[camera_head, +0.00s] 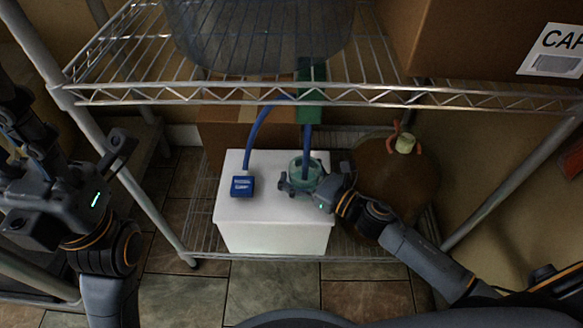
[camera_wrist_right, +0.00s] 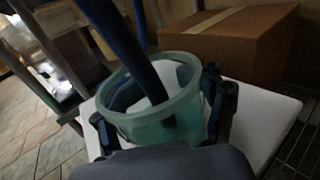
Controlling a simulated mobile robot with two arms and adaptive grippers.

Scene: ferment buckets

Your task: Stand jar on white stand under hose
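The jar (camera_head: 305,169) is a translucent green, open-topped cup over the top of the white stand (camera_head: 275,238), a white box on the lower shelf. A blue hose (camera_head: 307,139) hangs from above, its end inside the jar's mouth. My right gripper (camera_head: 304,185) has its fingers around the jar from the front. In the right wrist view the jar (camera_wrist_right: 160,127) sits between the fingers, which press against its sides. The jar looks upright; its base is hidden, so contact with the stand cannot be confirmed. My left gripper (camera_head: 68,185) is open and empty at the far left.
A blue block with a label (camera_head: 242,186) is on the stand's left side, with a blue tube running up from it. A large brown jug (camera_head: 395,180) stands right of the stand. The wire shelf (camera_head: 330,97) crosses above. A cardboard box (camera_wrist_right: 235,42) is behind.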

